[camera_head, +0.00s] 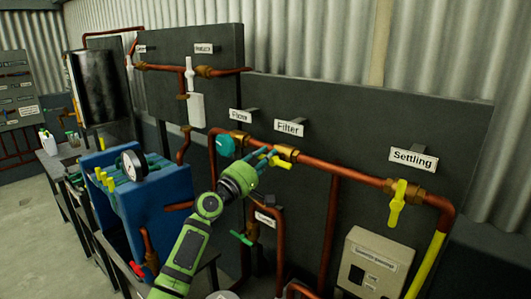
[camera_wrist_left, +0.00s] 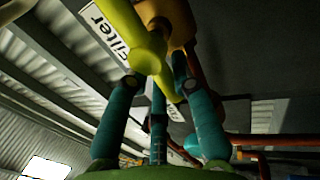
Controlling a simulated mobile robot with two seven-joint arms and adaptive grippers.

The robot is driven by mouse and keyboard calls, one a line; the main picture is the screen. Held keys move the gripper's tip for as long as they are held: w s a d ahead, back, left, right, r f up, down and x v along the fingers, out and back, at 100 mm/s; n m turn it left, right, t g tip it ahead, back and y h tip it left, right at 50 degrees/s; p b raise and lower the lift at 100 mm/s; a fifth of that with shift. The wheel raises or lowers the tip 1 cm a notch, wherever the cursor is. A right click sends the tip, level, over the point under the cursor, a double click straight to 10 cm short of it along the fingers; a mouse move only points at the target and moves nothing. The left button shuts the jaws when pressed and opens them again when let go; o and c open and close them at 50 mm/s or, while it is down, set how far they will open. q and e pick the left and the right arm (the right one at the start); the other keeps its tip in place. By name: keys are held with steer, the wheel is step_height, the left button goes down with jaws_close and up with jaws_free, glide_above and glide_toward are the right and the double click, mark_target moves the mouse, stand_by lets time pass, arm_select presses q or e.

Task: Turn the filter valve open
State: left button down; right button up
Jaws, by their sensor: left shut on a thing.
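The filter valve has a yellow handle (camera_head: 282,163) and a brass body (camera_head: 286,152) on the copper pipe, below the "Filter" sign (camera_head: 289,128). My left gripper (camera_head: 268,156), green with teal fingers, reaches up to it from below and is shut on the yellow handle. In the left wrist view the yellow handle (camera_wrist_left: 133,36) runs slantwise between the teal fingers (camera_wrist_left: 150,105), with the brass body (camera_wrist_left: 172,18) behind it. The fingers partly hide the handle in the head view, so its exact angle is hard to tell. My right gripper is not in view.
A yellow settling valve (camera_head: 397,204) hangs on the same pipe to the right. A teal valve (camera_head: 225,146) sits close to the left of my gripper. A blue filter press with a gauge (camera_head: 132,165) stands left of my arm. A grey control box (camera_head: 368,262) is at lower right.

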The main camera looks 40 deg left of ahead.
arm_select(q)
steer(key=shift+r, duration=0.1)
stand_by(0.4)
steer(key=c, duration=1)
jaws_free()
steer(key=v, duration=1.2)
